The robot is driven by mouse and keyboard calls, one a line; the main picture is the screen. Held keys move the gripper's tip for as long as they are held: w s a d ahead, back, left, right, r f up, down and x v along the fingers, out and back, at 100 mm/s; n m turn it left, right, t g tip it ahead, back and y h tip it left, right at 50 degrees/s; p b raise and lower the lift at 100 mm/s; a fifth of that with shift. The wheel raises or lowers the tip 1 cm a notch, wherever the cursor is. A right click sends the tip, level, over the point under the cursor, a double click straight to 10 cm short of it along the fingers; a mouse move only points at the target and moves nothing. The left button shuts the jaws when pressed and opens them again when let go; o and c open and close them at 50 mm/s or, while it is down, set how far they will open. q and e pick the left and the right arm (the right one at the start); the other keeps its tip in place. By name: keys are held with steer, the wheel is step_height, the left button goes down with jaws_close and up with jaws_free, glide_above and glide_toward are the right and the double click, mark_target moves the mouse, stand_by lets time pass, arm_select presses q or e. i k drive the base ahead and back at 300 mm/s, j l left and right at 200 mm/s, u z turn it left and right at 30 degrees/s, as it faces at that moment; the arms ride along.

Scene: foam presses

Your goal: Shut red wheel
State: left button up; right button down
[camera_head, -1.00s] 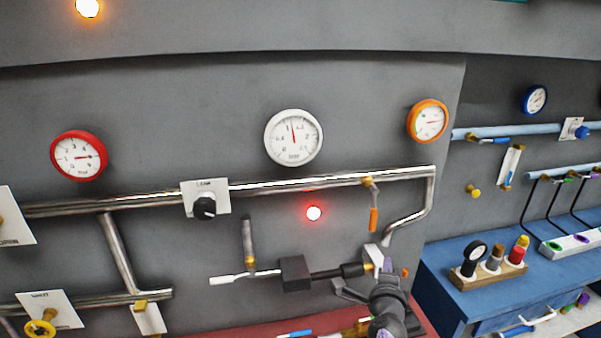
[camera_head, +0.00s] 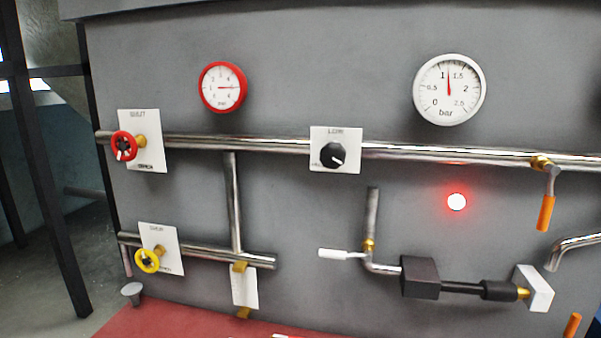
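The red wheel (camera_head: 124,146) is a small round handwheel at the left end of the upper steel pipe. It sits in front of a white label plate (camera_head: 150,155), with a brass stem between them. The plate has text at its top and bottom, too small to read surely. The red-rimmed gauge (camera_head: 223,87) is above and to the right of the wheel; its needle points right. Neither of my grippers shows in the head view now, and nothing touches the wheel.
A yellow wheel (camera_head: 147,261) sits below on the lower pipe. A black knob (camera_head: 333,155), a white-rimmed gauge (camera_head: 449,89), a lit red lamp (camera_head: 456,202) and an orange-handled lever (camera_head: 546,212) are to the right. A red bench top (camera_head: 150,322) runs below. A dark post stands at left.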

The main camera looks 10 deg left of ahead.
mark_target(124, 145)
steer(key=u, duration=1.45)
